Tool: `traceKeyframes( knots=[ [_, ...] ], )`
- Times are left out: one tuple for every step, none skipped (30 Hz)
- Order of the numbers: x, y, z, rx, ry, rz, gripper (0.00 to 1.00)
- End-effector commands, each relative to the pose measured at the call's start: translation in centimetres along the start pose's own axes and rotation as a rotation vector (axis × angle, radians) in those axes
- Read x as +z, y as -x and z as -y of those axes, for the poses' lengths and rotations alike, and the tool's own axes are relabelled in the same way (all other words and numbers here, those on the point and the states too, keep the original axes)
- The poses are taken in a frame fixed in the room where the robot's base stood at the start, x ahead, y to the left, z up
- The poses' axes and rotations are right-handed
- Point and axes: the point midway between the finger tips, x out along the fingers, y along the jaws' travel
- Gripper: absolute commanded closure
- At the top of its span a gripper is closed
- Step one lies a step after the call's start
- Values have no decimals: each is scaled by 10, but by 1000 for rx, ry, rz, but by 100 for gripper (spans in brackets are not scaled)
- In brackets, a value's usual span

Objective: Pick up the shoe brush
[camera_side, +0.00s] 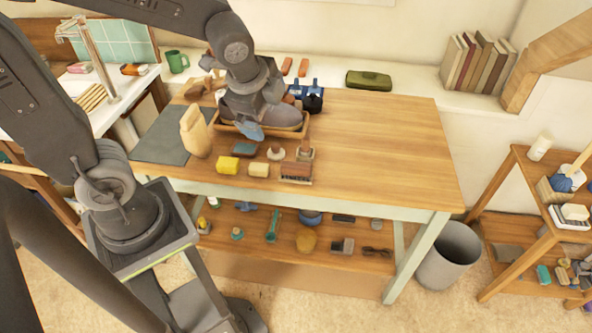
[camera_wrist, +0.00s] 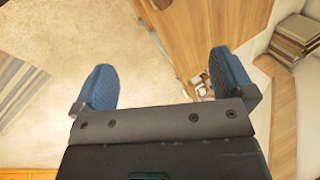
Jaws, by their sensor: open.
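A brown block that looks like the shoe brush (camera_side: 297,171) lies near the front edge of the wooden table, at the right end of a group of small items. My gripper (camera_side: 250,131) is above the table, up and to the left of that block, in front of the tray. In the wrist view, the two blue fingers of my gripper (camera_wrist: 165,86) stand wide apart with nothing between them. The brush cannot be made out in the wrist view.
A yellow block (camera_side: 228,165) and a cream block (camera_side: 259,170) lie left of the brush. Two small knobbed items (camera_side: 276,153) (camera_side: 305,153) stand behind. A tan upright form (camera_side: 195,132) and a shoe tray (camera_side: 302,130) are near. The table's right half (camera_side: 390,150) is bare.

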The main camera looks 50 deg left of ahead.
Motion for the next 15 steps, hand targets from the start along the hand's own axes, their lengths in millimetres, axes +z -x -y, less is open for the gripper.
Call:
traceKeyframes(
  knots=[
    [-4,-21,4,14,-166,27,0],
    [-7,-32,7,19,-268,40,0],
    [-10,-46,10,26,-405,53,0],
    [-12,-57,12,31,-507,61,0],
    [-14,-68,12,40,-606,69,0],
    [-16,-82,13,49,-731,75,0],
    [-18,-93,14,58,-820,79,0],
    [-19,-102,13,65,-903,81,0],
    [-21,-114,13,75,-1005,82,0],
    [-22,-121,12,82,-1071,81,0],
    [-23,-128,11,88,-1133,81,0],
    [-25,-136,11,94,-1199,78,0],
    [-25,-141,10,98,-1243,77,0],
    [-26,-144,9,102,-1277,76,0],
    [-26,-148,8,106,-1313,74,0]
  ],
)
